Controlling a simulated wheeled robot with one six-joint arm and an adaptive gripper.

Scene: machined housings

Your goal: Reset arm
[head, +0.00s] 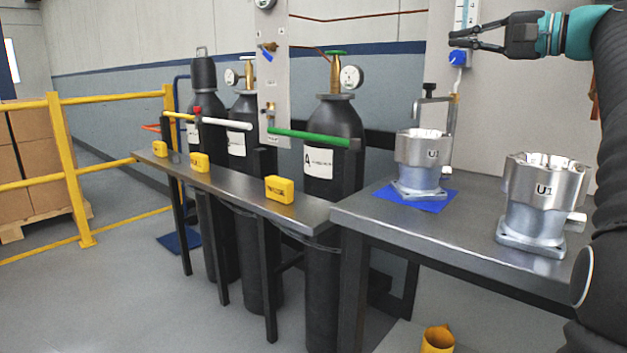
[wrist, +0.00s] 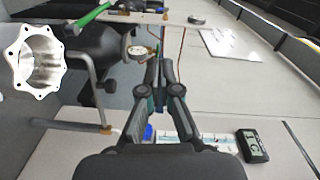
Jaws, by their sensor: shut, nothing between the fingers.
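My gripper (head: 452,39) is raised at the upper right of the head view, in front of the grey wall panel and above the steel bench (head: 465,240). It points left, is shut and holds nothing. In the wrist view its fingers (wrist: 163,68) come together at the middle. The silver housing marked U (head: 422,162) stands upright on a blue mat (head: 440,203) on the bench, below my gripper. A second silver housing, marked U1 (head: 540,200), stands upright to its right, close to my arm. One housing's open bore (wrist: 35,57) shows at the left of the wrist view.
A blue-and-white gauge (head: 463,20) and a blue knob (head: 458,58) are on the panel by my gripper. A metal clamp post (head: 440,110) rises behind the U housing. Black gas cylinders (head: 330,150) and a narrow shelf with yellow blocks (head: 280,189) stand left. Yellow railing (head: 65,165) is further left.

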